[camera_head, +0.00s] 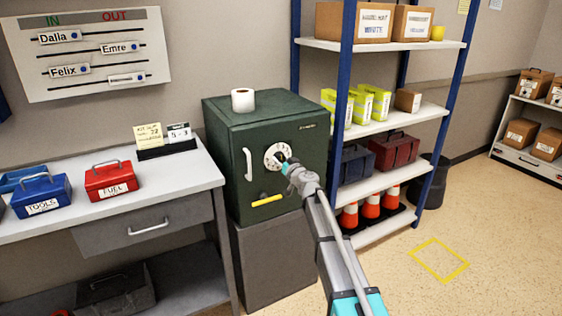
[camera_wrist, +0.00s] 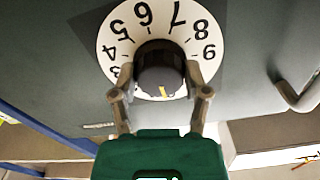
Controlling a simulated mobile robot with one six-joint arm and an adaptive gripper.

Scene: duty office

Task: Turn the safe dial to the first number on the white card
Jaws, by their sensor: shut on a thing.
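The green safe (camera_head: 228,135) stands on a grey base, with a white numbered dial (camera_head: 267,160) on its door. My gripper (camera_wrist: 160,80) is shut on the knob, one finger on each side. A yellow mark shows on the knob's lower edge, towards my gripper; the lower dial numbers are hidden. The white card (camera_head: 179,132) stands in a black holder, seeming to read 5 - 3. My gripper (camera_head: 287,163) partly covers the dial in the head view.
A yellow card (camera_head: 148,136) with small writing stands beside the white card. The safe has a white handle (camera_head: 248,164) left of the dial and a yellow bar (camera_head: 267,200) below it. A toilet roll (camera_head: 243,100) sits on top. A blue-post shelf (camera_head: 386,125) stands close right.

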